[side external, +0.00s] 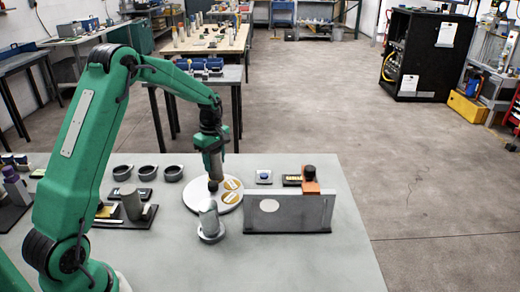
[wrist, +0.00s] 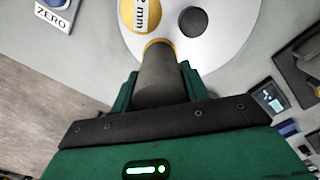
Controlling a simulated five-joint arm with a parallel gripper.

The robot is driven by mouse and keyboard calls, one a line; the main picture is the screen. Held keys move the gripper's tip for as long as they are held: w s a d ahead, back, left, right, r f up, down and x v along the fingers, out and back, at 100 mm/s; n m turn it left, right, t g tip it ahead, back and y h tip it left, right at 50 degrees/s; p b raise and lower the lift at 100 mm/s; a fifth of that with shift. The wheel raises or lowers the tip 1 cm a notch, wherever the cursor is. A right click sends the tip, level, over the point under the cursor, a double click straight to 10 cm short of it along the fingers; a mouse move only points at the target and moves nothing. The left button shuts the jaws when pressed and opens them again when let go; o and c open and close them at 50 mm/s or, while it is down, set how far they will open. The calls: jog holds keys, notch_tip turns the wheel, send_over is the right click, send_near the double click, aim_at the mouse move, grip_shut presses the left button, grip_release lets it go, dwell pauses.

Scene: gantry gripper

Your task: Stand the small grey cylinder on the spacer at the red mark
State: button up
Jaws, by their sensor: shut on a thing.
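My gripper (wrist: 160,82) is shut on a grey cylinder (wrist: 163,72), its two green fingers on either side of it. In the side view my gripper (side external: 211,143) points down, with the cylinder (side external: 214,165) below it over a white round plate (side external: 196,200). The plate also shows in the wrist view (wrist: 228,52). Gold discs lie on the plate; one (wrist: 140,12) is marked "2 mm". Another gold edge shows at the cylinder's far end, mostly hidden. A dark round piece (wrist: 193,21) lies beside them. I cannot make out a red mark.
Several dark cups (side external: 122,172) and a tray with a thick cylinder (side external: 132,203) stand left. The front tabletop is clear.

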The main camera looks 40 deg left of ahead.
jog(key=shift+f, duration=0.15)
jog(key=o, duration=1.5)
notch_tip(320, 180, up, 8)
jog(key=shift+f, duration=0.2)
jog(key=shift+r, duration=0.1)
